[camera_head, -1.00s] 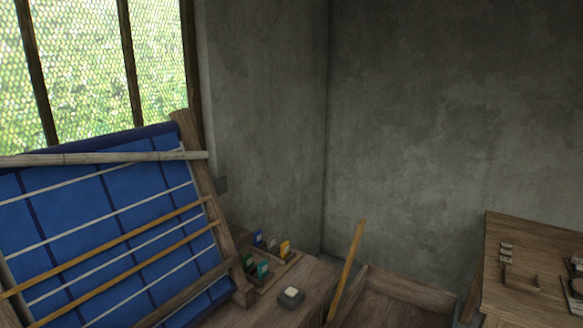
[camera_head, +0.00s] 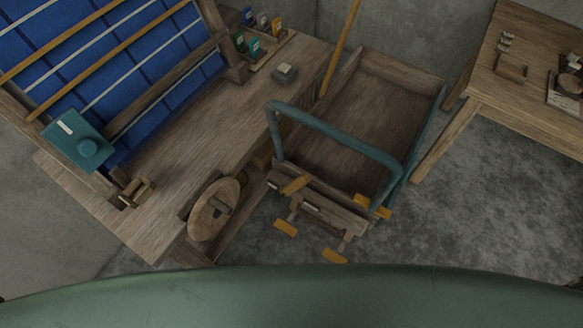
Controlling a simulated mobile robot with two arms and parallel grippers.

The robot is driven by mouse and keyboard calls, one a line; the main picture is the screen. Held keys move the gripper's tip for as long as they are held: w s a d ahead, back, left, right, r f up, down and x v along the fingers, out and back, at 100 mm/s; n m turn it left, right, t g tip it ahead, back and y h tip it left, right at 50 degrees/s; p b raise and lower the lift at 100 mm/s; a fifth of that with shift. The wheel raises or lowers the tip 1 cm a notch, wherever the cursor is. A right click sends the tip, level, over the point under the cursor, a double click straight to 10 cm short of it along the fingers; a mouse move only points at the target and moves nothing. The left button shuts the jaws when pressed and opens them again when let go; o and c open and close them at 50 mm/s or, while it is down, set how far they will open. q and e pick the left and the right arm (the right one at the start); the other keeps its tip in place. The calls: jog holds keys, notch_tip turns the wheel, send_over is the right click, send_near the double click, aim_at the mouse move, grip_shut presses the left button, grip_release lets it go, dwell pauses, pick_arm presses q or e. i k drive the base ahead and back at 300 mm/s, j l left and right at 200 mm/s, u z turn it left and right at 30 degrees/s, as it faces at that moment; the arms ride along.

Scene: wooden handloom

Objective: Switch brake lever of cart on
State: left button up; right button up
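The cart (camera_head: 345,115) stands on the floor in the middle of the head view, a wooden box with a teal push handle (camera_head: 335,130) arching over its near end. Several orange parts sit at the near end. One is an orange bar (camera_head: 296,185) on the left, another an orange bar (camera_head: 373,207) on the right. Two lower orange pads (camera_head: 285,229) are on a wooden frame below. I cannot tell which of these is the brake lever or how it is set. Neither gripper is in view.
A workbench (camera_head: 180,175) with a wooden wheel (camera_head: 214,209) and a blue-cloth loom (camera_head: 130,65) stands left of the cart. A wooden table (camera_head: 500,95) stands to the right. A broom-like stick (camera_head: 340,50) leans behind. Floor (camera_head: 460,215) at the right front is clear.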

aim_at(304, 180)
jog(key=k+l+u, duration=0.1)
jog(key=l, duration=0.35)
jog(key=k+l+u, duration=0.15)
jog(key=l, duration=0.25)
jog(key=k+l+u, duration=0.1)
jog(key=k+l, duration=0.15)
jog(key=l, duration=0.15)
jog(key=k+l+u, duration=0.15)
jog(key=l, duration=0.25)
jog(key=k+l+u, duration=0.1)
jog(key=k+l, duration=0.15)
jog(key=l, duration=0.1)
